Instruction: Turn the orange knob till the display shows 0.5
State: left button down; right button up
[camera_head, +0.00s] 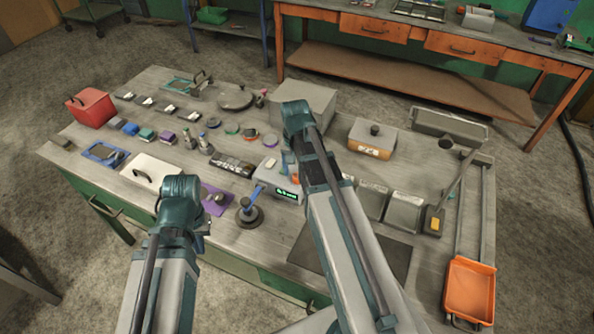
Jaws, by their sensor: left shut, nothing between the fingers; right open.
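A grey box-shaped device (268,178) stands near the middle of the workbench. Its front carries a dark display (287,193) with green digits, too small to read surely. A small part of the orange knob (295,179) shows on the device, beside my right arm. My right gripper (288,167) points down at the device by the knob, open and partly hidden by its own arm. I cannot tell whether its fingers touch the knob. My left gripper (206,228) is shut and empty, low over the front of the bench and mostly hidden behind its arm.
A blue-handled joystick (249,213) on a round black base stands just left of the device. A purple mat (216,201) and a white panel with a handle (153,175) lie further left. Grey boxes (404,212) and an orange tray (470,288) are at the right.

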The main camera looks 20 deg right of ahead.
aim_at(295, 176)
notch_tip(295, 176, up, 12)
jog(key=p, duration=1.1)
jog(key=shift+r+p, duration=0.25)
jog(key=shift+p, duration=0.1)
jog(key=shift+a, duration=0.1)
jog(key=s+a+f+n+b, duration=0.3)
jog(key=s+a+n, duration=0.1)
jog(key=a, duration=0.3)
jog(key=s+a+f+n+b, duration=0.3)
jog(key=s+a, duration=0.1)
jog(key=a, duration=0.2)
jog(key=s+a+f+n+h+b, duration=0.1)
jog(key=s+a+f+n+b, duration=0.2)
jog(key=a, duration=0.4)
jog(key=shift+s+a+f+n+b, duration=0.4)
jog(key=shift+s+n, duration=0.4)
jog(key=shift+s, duration=0.25)
jog(key=shift+d, duration=0.15)
